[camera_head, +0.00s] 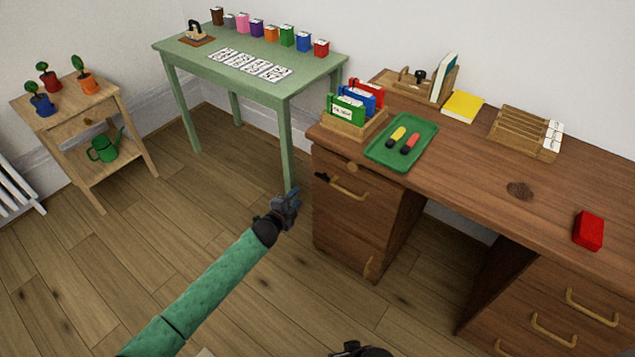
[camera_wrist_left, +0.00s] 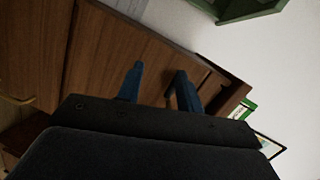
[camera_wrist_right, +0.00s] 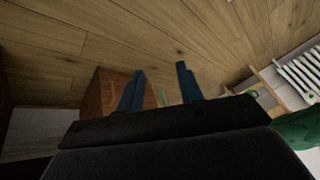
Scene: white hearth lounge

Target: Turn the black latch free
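A small black latch (camera_head: 322,176) sits at the upper left of the front of the wooden desk's left cabinet (camera_head: 345,215), beside the brass handle (camera_head: 350,188) of its top drawer. My left gripper (camera_head: 288,198) is in front of and to the left of the cabinet, apart from the latch. In the left wrist view its blue fingers (camera_wrist_left: 158,85) are spread, with the brown cabinet face beyond; I cannot clearly make out the latch there. My right gripper (camera_wrist_right: 160,82) is open and empty, over the floor; only a dark part of it shows at the bottom of the head view.
On the desk (camera_head: 470,180) are a green tray (camera_head: 376,152) with two markers, a file rack, a yellow book (camera_head: 462,107) and a red block (camera_head: 588,231). A green table (camera_head: 200,62) stands behind left, a plant stand (camera_head: 128,120) farther left. The floor around my left arm is clear.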

